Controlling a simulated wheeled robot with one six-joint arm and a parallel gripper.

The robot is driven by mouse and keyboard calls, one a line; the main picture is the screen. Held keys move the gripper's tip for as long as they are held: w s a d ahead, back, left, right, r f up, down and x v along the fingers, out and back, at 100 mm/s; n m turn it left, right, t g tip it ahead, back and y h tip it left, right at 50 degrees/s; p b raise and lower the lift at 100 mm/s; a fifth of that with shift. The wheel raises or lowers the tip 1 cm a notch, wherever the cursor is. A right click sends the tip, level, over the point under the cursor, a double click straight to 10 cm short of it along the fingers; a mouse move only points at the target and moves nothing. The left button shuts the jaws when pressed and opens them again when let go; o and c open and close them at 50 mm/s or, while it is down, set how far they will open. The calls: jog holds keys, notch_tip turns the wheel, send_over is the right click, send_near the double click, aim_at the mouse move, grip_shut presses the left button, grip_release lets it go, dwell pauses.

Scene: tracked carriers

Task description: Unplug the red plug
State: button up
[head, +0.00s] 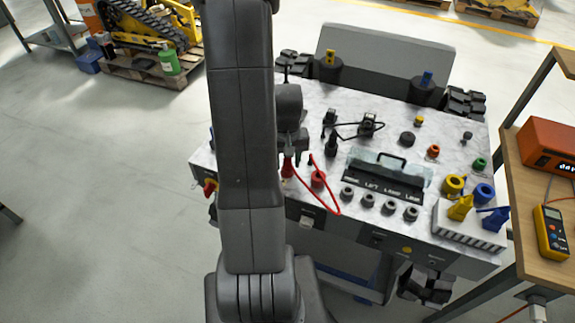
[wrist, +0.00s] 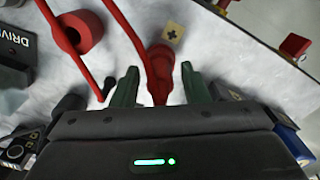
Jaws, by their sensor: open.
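The red plug (wrist: 161,68) stands on the marbled top of the carrier, with a red cable (wrist: 127,32) running up from it. It also shows in the head view (head: 287,169), just below my gripper and partly hidden by my arm. My gripper (wrist: 160,76) is open, with one green-grey finger on each side of the plug and gaps between. Whether the fingers touch it lower down I cannot tell. The plug's lower end and its socket are hidden in the wrist view. A tan plus label (wrist: 173,33) lies beside the plug.
A round red fitting (wrist: 82,32) stands close by, with the cable looping past it; it shows in the head view too (head: 318,179). Dark knobs (head: 367,200), a clear-covered handle box (head: 388,172) and black plugs (head: 367,123) stand to the right. A wooden bench (head: 530,185) flanks the carrier.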

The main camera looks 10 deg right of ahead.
grip_shut()
jog(key=shift+r, duration=0.1)
jog(key=shift+r, duration=0.1)
jog(key=shift+r+p, duration=1.05)
jog(key=shift+r, duration=0.2)
jog(key=shift+r+p, duration=1.25)
jog(key=shift+r, duration=0.55)
